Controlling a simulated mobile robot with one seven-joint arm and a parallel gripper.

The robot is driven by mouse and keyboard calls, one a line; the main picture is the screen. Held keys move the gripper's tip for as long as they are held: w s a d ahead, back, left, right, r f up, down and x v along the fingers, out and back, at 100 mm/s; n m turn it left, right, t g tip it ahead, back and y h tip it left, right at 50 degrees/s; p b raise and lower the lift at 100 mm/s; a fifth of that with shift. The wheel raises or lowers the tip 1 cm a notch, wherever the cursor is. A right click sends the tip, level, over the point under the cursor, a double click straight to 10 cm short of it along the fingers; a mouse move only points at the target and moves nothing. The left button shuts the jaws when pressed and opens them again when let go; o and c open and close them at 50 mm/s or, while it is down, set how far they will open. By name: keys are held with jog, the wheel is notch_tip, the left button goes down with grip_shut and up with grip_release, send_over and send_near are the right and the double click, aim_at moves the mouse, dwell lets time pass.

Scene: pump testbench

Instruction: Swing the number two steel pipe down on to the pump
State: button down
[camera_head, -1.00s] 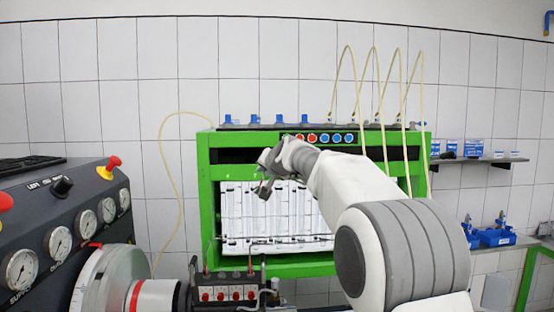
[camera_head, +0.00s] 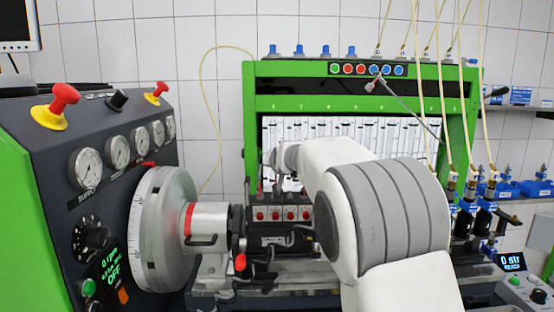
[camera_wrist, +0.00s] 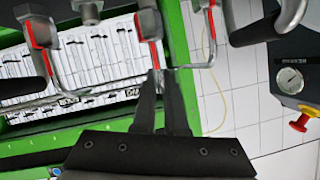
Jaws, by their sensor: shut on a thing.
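In the wrist view the fingers of my gripper (camera_wrist: 162,78) are close together. They meet the lower end of a thin steel pipe (camera_wrist: 154,54) with a red-striped dark fitting. I take this for the number two pipe, but no number is readable on it. Other pipes with red-striped fittings stand to its left (camera_wrist: 40,38) and right (camera_wrist: 211,22). In the head view a dark block with white plates and several red knobs (camera_head: 282,215), probably the pump, sits at mid-bench beyond my arm. My arm hides the gripper and held pipe there.
The green testbench frame (camera_head: 360,90) with its graduated tube panel stands behind. A large flywheel (camera_head: 160,230) and coupling are left of the pump, beside the gauge console (camera_head: 75,160). Thin pale hoses (camera_head: 447,120) hang at the right.

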jog(key=shift+s+a+f+b, duration=0.1)
jog(key=shift+a+f+b, duration=0.15)
jog(key=shift+f, duration=0.4)
jog(key=shift+a+f+b, duration=0.1)
jog(key=shift+f+b, duration=0.1)
jog(key=shift+f, duration=0.6)
jog(key=c, duration=1.1)
grip_release()
jog(key=shift+a, duration=0.1)
jog(key=shift+o, duration=0.7)
jog(key=shift+r, duration=0.25)
jog(key=b+v, duration=0.2)
jog(key=v, duration=1.5)
jog(key=shift+s, duration=0.2)
